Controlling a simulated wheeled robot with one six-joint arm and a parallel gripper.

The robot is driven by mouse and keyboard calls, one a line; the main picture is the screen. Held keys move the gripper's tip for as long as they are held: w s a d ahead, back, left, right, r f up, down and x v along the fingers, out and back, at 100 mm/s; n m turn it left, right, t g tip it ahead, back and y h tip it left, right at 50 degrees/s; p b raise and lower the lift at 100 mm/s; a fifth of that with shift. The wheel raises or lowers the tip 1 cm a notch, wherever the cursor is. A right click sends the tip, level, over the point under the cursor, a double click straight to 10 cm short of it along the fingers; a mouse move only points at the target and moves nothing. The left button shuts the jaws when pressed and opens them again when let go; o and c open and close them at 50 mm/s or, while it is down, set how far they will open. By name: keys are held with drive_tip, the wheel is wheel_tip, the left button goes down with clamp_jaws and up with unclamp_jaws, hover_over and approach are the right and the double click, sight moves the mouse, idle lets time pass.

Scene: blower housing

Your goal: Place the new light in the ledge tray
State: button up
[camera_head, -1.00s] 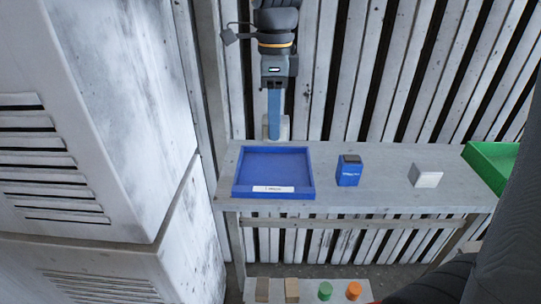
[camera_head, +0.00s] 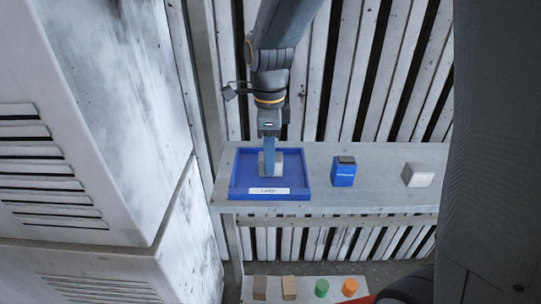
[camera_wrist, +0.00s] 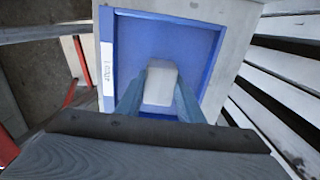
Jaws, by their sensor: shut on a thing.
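A blue tray (camera_head: 238,186) with a white label, which looks like "Ledge", sits at the left end of the grey ledge. My gripper (camera_head: 270,167) points down over the tray, shut on a small whitish block (camera_head: 279,163). In the wrist view the block (camera_wrist: 160,83) sits between the two blue fingers of my gripper (camera_wrist: 158,90), inside the outline of the blue tray (camera_wrist: 108,70). I cannot tell whether the block's underside touches the tray floor.
On the ledge (camera_head: 385,180), right of the tray, stand a blue box with a dark top (camera_head: 344,172) and a white block (camera_head: 418,175). A lower shelf holds brown blocks (camera_head: 289,287), a green piece (camera_head: 321,288) and an orange piece (camera_head: 349,287). A slatted wall stands behind.

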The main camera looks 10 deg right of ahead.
drive_tip(key=o, duration=1.1)
drive_tip(key=shift+f, duration=0.15)
wheel_tip(320, 180, up, 12)
drive_tip(key=b, duration=0.2)
drive_tip(key=shift+r, duration=0.2)
